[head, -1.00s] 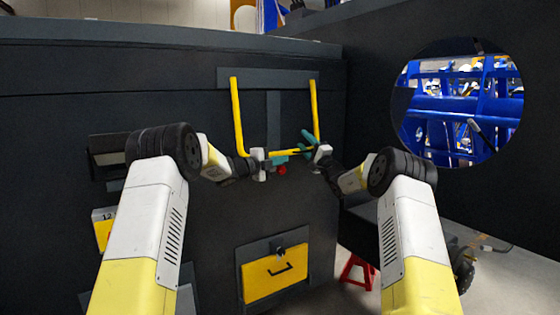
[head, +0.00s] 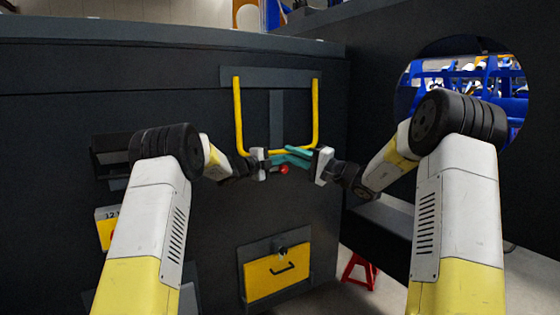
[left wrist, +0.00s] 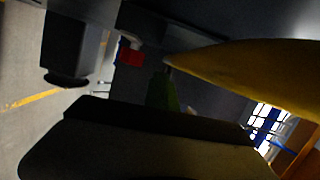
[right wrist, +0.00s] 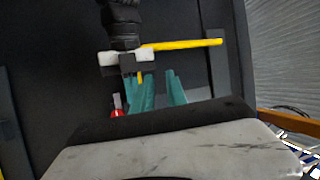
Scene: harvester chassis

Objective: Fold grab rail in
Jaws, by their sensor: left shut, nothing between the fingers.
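The yellow U-shaped grab rail (head: 239,115) stands against the dark chassis panel, its two legs running up to a grey plate. My left gripper (head: 268,161) is shut and empty at the lower left of the rail, by the bottom bar. The rail shows large and close in the left wrist view (left wrist: 240,70). My right gripper (head: 300,157), with teal fingers, is open just right of the left one, below the bottom bar. In the right wrist view, teal fingers (right wrist: 176,88) show with a gap between them. Fingertip contact with the rail is unclear.
A red knob (head: 284,169) sits on the panel just below the grippers. A dark recess (head: 111,158) is at the left. A red stand (head: 357,270) is on the floor at right.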

